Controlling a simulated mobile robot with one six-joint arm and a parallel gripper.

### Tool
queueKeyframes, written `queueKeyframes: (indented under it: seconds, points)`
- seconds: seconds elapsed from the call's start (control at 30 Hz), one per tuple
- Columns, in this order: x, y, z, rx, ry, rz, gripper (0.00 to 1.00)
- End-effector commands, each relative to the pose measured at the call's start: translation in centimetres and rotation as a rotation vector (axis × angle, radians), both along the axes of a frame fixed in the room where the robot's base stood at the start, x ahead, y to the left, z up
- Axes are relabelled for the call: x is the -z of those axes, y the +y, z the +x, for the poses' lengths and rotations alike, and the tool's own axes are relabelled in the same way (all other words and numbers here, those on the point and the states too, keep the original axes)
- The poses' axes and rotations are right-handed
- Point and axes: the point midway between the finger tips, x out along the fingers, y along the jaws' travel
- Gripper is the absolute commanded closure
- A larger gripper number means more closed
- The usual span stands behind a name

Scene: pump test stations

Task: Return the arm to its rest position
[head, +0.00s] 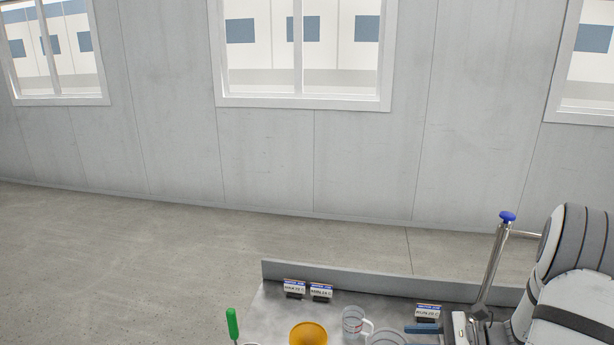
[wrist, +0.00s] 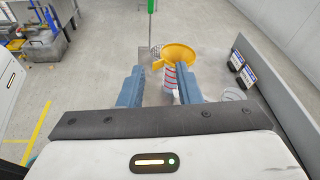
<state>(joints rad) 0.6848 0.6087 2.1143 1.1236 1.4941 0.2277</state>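My gripper (wrist: 160,72) shows two blue fingers standing apart in the wrist view, with nothing clearly held between them. In the head view, a blue finger (head: 423,328) is low at the right, over the bench top. My white and grey arm fills the lower right corner there. Beyond the fingers in the wrist view is a yellow funnel (wrist: 178,52), with a red-and-white marked clear vessel partly hidden near the right finger. The funnel (head: 308,334) is at the bottom edge of the head view.
The grey bench has a raised back edge (head: 380,281). A clear jug (head: 353,320), a green-handled tool (head: 232,324) and small label blocks (head: 321,292) stand on it. A metal rod with a blue knob (head: 507,216) rises near my arm. The floor beyond is clear.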

Motion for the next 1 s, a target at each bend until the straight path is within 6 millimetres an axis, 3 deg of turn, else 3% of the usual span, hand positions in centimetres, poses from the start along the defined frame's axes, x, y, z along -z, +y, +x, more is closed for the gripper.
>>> queueKeyframes:
  seconds: [0.17, 0.4, 0.7, 1.0]
  points:
    - [0.2, 4.0, -2.4, -0.200, -0.061, -0.183, 0.69]
    - [1.2, 8.6, -7.9, -0.572, -0.233, -0.552, 0.69]
    - [2.8, 10.0, -13.5, -0.994, -0.554, -1.017, 0.69]
    - [3.0, 9.4, -15.8, -1.263, -0.867, -1.367, 0.69]
